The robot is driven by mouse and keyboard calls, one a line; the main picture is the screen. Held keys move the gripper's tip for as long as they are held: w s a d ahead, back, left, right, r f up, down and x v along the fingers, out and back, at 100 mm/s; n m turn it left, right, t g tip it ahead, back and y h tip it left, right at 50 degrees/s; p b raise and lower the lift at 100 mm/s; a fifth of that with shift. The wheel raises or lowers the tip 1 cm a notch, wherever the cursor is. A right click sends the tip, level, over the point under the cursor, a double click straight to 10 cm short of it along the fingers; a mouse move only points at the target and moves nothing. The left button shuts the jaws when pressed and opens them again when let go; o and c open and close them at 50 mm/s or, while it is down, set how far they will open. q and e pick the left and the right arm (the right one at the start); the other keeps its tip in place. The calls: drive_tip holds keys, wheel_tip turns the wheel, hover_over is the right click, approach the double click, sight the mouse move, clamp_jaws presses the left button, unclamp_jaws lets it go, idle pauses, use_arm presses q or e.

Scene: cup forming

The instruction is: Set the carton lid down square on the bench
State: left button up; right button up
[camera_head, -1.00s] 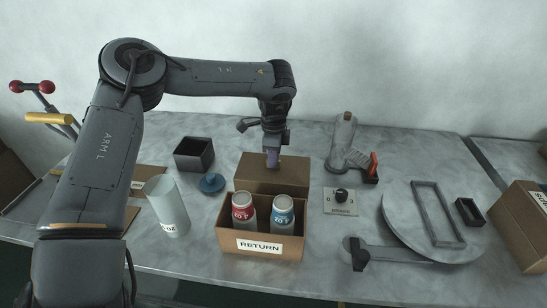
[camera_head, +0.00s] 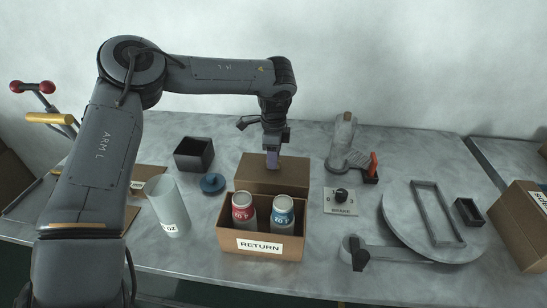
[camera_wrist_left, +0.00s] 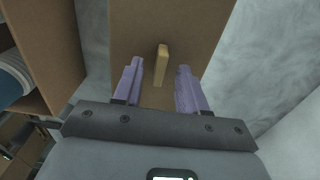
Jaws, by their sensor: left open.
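The carton lid (camera_head: 290,171) is a plain brown piece on the bench, directly behind the open carton marked RETURN (camera_head: 230,243). In the left wrist view the lid (camera_wrist_left: 205,30) fills the top middle, with a small tan grip tab (camera_wrist_left: 161,65) standing on it. My left gripper (camera_head: 272,165) points down over the lid. Its two purple fingers (camera_wrist_left: 159,68) are open, one on each side of the tab, with a gap on both sides. Whether the lid lies fully flat is hard to tell. My right gripper is not in view.
The carton holds a red-labelled bottle (camera_head: 243,209) and a blue-labelled bottle (camera_head: 283,213). A blue disc (camera_head: 212,183), a black box (camera_head: 193,154) and a pale cylinder (camera_head: 166,207) stand left. A dial plate (camera_head: 341,201) and round turntable (camera_head: 400,220) are right.

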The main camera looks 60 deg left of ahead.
use_arm(q)
wheel_tip(320, 180, up, 10)
drive_tip(key=p, duration=0.3)
drive_tip(key=shift+f, duration=0.15)
